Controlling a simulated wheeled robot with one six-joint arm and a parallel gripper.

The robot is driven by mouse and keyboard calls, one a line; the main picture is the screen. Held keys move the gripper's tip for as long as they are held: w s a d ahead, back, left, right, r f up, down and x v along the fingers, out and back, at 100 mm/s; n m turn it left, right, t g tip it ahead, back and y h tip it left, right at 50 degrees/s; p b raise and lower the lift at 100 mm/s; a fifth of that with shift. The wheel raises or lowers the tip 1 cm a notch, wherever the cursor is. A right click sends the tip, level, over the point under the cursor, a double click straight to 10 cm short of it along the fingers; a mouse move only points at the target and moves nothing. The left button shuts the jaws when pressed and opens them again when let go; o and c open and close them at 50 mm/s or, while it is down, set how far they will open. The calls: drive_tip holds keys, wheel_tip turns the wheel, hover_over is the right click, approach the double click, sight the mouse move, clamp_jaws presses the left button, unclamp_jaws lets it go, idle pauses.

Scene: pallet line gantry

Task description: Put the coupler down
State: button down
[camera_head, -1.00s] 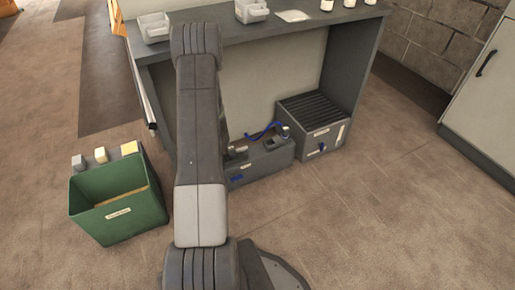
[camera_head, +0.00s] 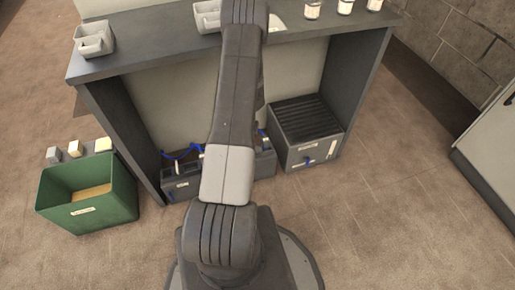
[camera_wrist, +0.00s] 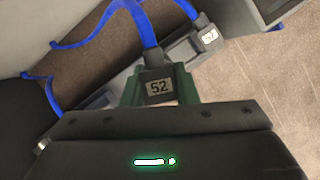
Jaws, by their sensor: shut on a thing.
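In the wrist view my gripper (camera_wrist: 160,92) has green fingers, one on each side of a dark coupler (camera_wrist: 158,86) with a pale label reading "52". The gripper is shut on this coupler, and a blue cable (camera_wrist: 140,22) runs up from it. A second dark connector (camera_wrist: 208,38) with a pale label and a blue cable sits beyond, to the upper right, on a grey surface. In the head view my arm hides the gripper and the held coupler.
Low grey boxes (camera_head: 181,184) with blue cable stand under the grey bench (camera_head: 150,57). A ridged grey unit (camera_head: 301,152) stands to their right. A green bin (camera_head: 108,208) is at left. White trays and jars stand on the bench top.

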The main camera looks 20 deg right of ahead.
drive_tip(key=shift+w+d+f+b, duration=0.1)
drive_tip(key=shift+f+b, duration=1.65)
drive_tip(key=shift+f, duration=0.75)
drive_tip(key=shift+d+f+b, duration=0.1)
drive_tip(key=shift+f+b, duration=1.65)
drive_tip(key=shift+f, duration=0.7)
drive_tip(key=shift+f, duration=0.1)
drive_tip(key=shift+f, duration=0.15)
drive_tip(key=c, duration=1.1)
unclamp_jaws()
drive_tip(key=shift+c, duration=0.2)
drive_tip(key=shift+r, duration=0.4)
drive_tip(key=p+v, duration=0.3)
drive_tip(key=v, duration=0.8)
drive_tip(key=shift+s+r, duration=0.25)
drive_tip(key=shift+r, duration=0.05)
